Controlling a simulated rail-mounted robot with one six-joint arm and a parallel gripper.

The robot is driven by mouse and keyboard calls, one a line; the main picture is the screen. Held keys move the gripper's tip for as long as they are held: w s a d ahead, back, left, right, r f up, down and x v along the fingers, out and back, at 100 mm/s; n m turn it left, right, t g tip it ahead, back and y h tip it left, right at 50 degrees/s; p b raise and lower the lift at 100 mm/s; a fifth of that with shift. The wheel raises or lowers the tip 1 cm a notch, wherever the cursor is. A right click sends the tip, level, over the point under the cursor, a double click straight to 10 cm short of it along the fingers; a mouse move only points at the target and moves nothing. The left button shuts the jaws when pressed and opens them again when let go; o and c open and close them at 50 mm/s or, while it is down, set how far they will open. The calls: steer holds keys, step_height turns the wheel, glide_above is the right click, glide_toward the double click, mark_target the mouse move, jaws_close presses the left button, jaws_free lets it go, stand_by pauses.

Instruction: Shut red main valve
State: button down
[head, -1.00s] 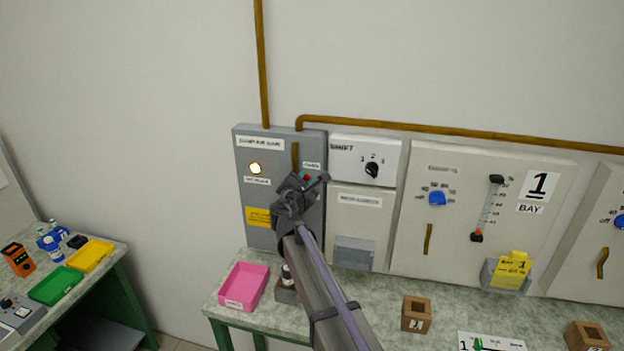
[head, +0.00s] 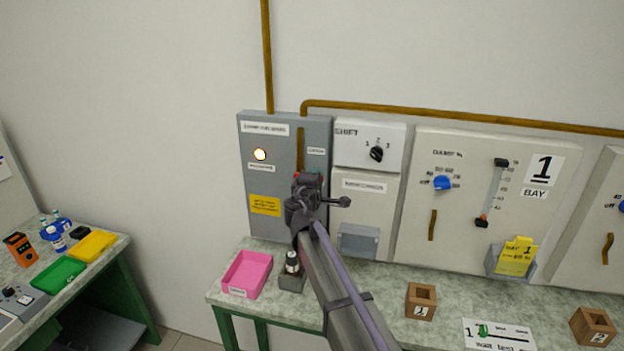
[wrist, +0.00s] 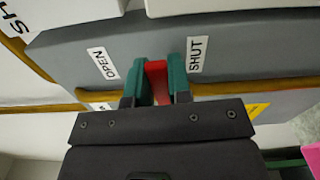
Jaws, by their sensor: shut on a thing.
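The red main valve's handle (wrist: 156,78) shows in the wrist view as a red lever between my gripper's two green finger pads. My gripper (wrist: 161,78) is shut on it. The lever lies across the brown pipe (wrist: 240,88), between the OPEN label (wrist: 103,65) and the SHUT label (wrist: 196,55). In the head view my gripper (head: 312,178) is at the grey valve panel (head: 262,226), low on its right side, and my wrist hides most of the handle.
A glowing lamp (head: 260,154) and a yellow label (head: 265,204) are on the panel. The white SHIFT box (head: 360,135) stands close on the right.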

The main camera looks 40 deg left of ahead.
steer(key=shift+f+m, duration=0.2)
steer(key=shift+m, duration=0.3)
steer(key=c, duration=1)
jaws_free()
steer(key=shift+c, duration=0.2)
steer(key=shift+s, duration=0.1)
steer(key=v, duration=1)
steer(key=shift+s, duration=0.3)
steer(key=shift+d, duration=0.15)
